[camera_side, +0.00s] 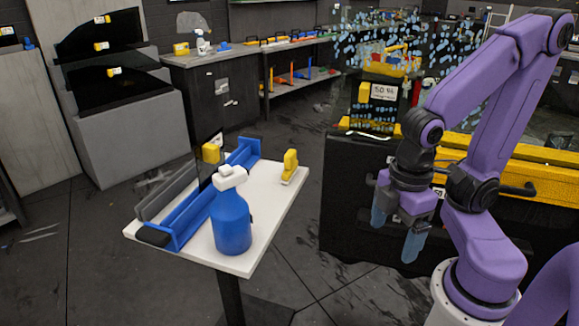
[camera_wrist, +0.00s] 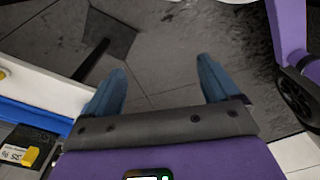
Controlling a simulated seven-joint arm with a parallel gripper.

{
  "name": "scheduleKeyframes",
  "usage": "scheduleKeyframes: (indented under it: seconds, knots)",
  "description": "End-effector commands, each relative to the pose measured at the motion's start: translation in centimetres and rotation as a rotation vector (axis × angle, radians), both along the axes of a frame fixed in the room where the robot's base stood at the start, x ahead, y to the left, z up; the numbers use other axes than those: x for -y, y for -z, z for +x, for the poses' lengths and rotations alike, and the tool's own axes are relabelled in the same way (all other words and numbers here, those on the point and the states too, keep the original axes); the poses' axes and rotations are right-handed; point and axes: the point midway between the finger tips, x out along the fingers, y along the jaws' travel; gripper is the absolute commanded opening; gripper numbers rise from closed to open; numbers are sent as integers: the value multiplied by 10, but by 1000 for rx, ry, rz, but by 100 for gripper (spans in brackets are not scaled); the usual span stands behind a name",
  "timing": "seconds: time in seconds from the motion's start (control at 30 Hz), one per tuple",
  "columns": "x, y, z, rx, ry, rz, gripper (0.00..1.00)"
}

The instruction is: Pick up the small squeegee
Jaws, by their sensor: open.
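A small yellow tool with a pale lower edge, which looks like the small squeegee (camera_side: 290,166), stands near the right back edge of the white table (camera_side: 262,190) in the side view. I cannot make it out in the wrist view. My gripper (camera_side: 396,228) is open and empty, to the right of the table and apart from the squeegee. Its blue fingers point down. In the wrist view my gripper (camera_wrist: 160,66) has its two fingers spread wide with only dark floor between them.
A blue spray bottle (camera_side: 231,222) stands at the table's front. A long blue tray (camera_side: 190,215) lies along its left side, with a yellow-tagged dark sheet (camera_side: 211,152) by it. A black cabinet with yellow trim (camera_side: 350,205) stands behind my gripper. Dark floor separates table and arm.

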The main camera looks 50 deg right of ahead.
Motion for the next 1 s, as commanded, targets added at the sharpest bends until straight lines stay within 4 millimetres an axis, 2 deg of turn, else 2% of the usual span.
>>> scheduleKeyframes:
  seconds: [0.07,0.13,0.17,0.43,0.57,0.67,0.83,1.0]
  knots:
    - [0,0,0,0,0,0,85]
    - [0,0,0,0,0,0,63]
    - [0,0,0,0,0,0,60]
    - [0,0,1,1,4,0,60]
    - [-7,-3,15,9,68,-2,60]
    - [-16,-9,41,28,189,-5,60]
    - [-31,-19,107,74,476,-11,60]
    - [-31,-26,176,123,769,-17,60]
